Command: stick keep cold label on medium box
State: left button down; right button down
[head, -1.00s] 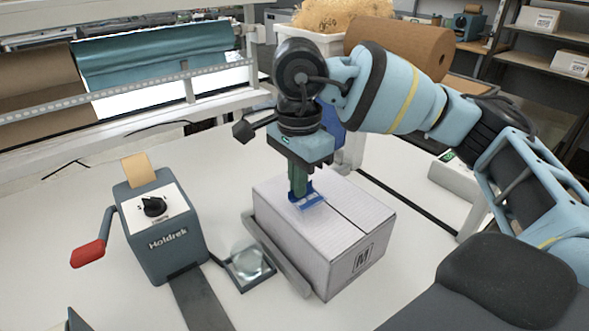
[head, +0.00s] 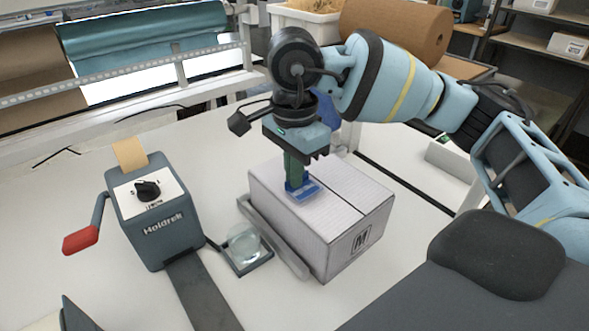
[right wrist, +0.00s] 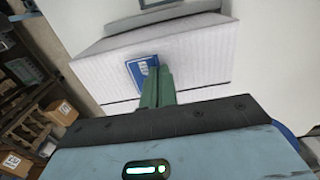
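The medium box (head: 346,232) is a closed whitish carton with an M mark on its front side, standing on the white table. It also shows in the right wrist view (right wrist: 205,58). The blue keep cold label (head: 305,191) is at the box's top, at the tips of my right gripper (head: 294,185). In the right wrist view the label (right wrist: 143,70) looks flat against the box, with the green fingers together over its near edge. Whether it is fully stuck down cannot be told. My left gripper is not in view.
A grey Holdrek dispenser (head: 160,222) with a red handle (head: 80,240) stands left of the box. A small dark tray with a clear round piece (head: 245,246) lies between them. A brown paper roll (head: 398,28) is behind. Bare table lies left of the dispenser.

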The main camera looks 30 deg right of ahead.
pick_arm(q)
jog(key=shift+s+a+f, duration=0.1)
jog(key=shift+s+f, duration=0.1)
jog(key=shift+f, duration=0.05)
pick_arm(e)
jog(key=shift+f, duration=0.45)
dwell(0.5)
jog(key=c, duration=2.1)
grip_release()
jog(key=o, duration=0.5)
jog(key=shift+r, duration=0.1)
